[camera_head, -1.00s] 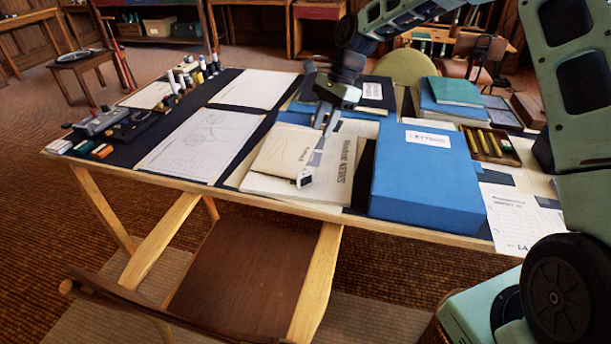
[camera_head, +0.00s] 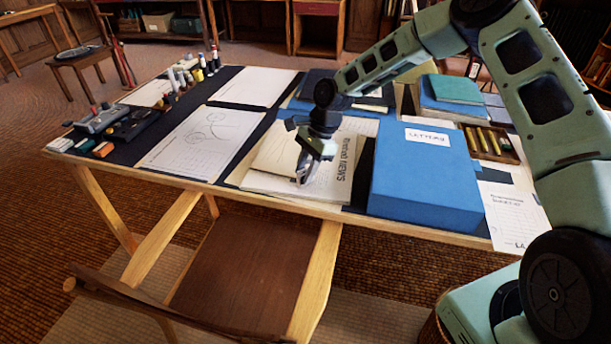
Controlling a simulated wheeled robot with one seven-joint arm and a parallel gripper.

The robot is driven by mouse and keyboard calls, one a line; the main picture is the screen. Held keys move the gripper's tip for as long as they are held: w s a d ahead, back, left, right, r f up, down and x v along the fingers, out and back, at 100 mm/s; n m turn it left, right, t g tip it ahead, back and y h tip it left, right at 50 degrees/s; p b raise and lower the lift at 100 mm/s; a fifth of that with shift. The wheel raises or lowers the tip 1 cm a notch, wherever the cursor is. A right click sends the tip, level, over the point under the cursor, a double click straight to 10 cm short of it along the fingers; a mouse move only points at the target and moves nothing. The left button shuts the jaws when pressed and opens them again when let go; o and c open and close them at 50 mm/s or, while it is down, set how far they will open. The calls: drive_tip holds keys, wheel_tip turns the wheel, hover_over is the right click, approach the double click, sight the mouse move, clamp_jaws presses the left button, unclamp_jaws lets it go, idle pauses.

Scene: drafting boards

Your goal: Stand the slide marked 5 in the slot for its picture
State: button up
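My gripper (camera_head: 304,174) points down over the front part of the newspaper (camera_head: 338,183), on the table's front side. Its fingers are small and blurred, and I cannot tell whether they are open or closed on something. The small white square with a dark mark that lay at this spot a second ago, possibly a slide, is now hidden by the fingers or between them. No number 5 can be read on anything. I cannot make out a slot with a picture in this view.
A large blue box (camera_head: 425,185) stands close right of the newspaper. Drawing sheets (camera_head: 200,140) lie to the left. A grey device (camera_head: 101,119) and several small bottles stand at the far left. A tray of yellow rolls (camera_head: 490,143) is at the right. A chair (camera_head: 245,265) stands in front.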

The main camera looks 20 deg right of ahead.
clamp_jaws()
